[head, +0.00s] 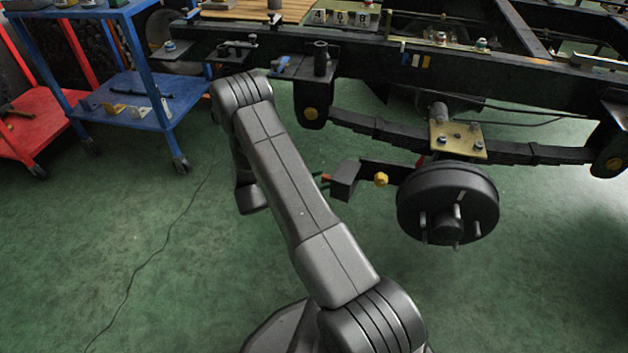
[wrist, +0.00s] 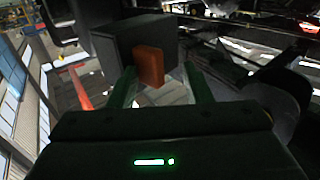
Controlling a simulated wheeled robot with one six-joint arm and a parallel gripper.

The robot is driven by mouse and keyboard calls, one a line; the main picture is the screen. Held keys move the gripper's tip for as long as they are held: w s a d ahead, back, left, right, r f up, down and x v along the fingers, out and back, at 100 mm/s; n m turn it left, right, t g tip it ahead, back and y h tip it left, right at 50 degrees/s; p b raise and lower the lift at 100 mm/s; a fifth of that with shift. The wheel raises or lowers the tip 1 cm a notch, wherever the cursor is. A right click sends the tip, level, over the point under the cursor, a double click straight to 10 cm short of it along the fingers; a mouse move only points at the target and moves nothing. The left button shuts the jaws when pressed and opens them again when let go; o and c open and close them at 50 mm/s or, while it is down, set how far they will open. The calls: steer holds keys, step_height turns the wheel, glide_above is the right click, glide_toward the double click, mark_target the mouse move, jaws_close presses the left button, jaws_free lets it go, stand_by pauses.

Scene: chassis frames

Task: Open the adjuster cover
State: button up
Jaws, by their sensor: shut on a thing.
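A small dark box (head: 345,183), which looks like the adjuster cover, sits at the left end of a dark bracket beside the brake drum (head: 448,205). An orange-red tab (head: 326,178) sticks out from its left side. In the wrist view the dark box (wrist: 118,48) fills the upper middle and the orange tab (wrist: 150,66) stands out from its face. My gripper (wrist: 161,82) is shut on the orange tab, with a green-edged finger on each side. In the head view my own arm hides the gripper. The box looks closed, but its far side is hidden.
A yellow knob (head: 381,180) is on the bracket between box and drum. The leaf spring (head: 390,132) and chassis rail (head: 400,72) run above. A blue cart (head: 125,90) and red cart (head: 38,135) stand left. A cable (head: 150,262) lies on otherwise open green floor.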

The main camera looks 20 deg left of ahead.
steer(key=shift+w+d+r, duration=0.1)
steer(key=shift+w+d, duration=0.2)
steer(key=shift+w, duration=0.15)
steer(key=p+v, duration=0.3)
steer(key=v, duration=1.1)
steer(key=shift+s+a+p, duration=0.2)
steer(key=shift+s+p, duration=0.1)
steer(key=shift+s, duration=0.1)
steer(key=shift+w, duration=0.1)
steer(key=b+x, duration=0.3)
steer(key=x, duration=0.9)
steer(key=shift+w+d, duration=0.25)
